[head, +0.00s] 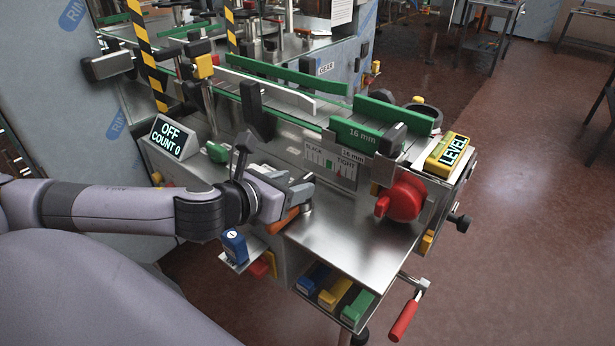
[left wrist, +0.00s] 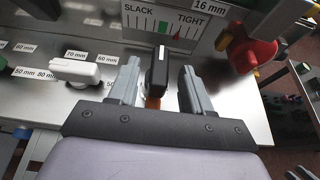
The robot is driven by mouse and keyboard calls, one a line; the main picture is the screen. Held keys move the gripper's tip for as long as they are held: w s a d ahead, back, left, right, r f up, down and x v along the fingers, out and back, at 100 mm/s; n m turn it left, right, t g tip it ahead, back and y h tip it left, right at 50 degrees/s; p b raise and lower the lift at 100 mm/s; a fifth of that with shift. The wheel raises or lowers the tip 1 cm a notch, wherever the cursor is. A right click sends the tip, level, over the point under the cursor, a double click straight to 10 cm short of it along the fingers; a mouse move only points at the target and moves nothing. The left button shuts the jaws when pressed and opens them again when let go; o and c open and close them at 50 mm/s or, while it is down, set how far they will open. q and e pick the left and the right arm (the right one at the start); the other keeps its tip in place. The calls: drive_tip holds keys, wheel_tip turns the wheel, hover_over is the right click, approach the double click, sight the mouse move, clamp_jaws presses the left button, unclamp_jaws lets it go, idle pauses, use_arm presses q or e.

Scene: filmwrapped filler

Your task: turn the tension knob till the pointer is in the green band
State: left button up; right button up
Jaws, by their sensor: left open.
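The tension knob (left wrist: 159,66) is black with a white line on top, in the left wrist view. It stands between the two fingers of my left gripper (left wrist: 160,72), which is open, with a gap visible on both sides. In the head view my left gripper (head: 302,189) hides the knob. The tension scale (head: 331,163) is on the panel just behind, marked SLACK at left and TIGHT at right. In the left wrist view the green band (left wrist: 163,27) is near the scale's middle, and the red pointer (left wrist: 177,33) appears right of it, toward TIGHT.
A red knob (head: 404,198) sits right of the scale. A white knob (left wrist: 82,71) with mm labels is left of my gripper. An orange part (head: 284,220) lies below the gripper. The steel shelf (head: 350,250) is bare. A red-handled crank (head: 405,318) sticks out at front right.

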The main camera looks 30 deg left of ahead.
sight(300, 183)
use_arm(q)
drive_tip(key=shift+x, duration=2.4)
clamp_jaws()
drive_tip(key=shift+n+y, duration=0.3)
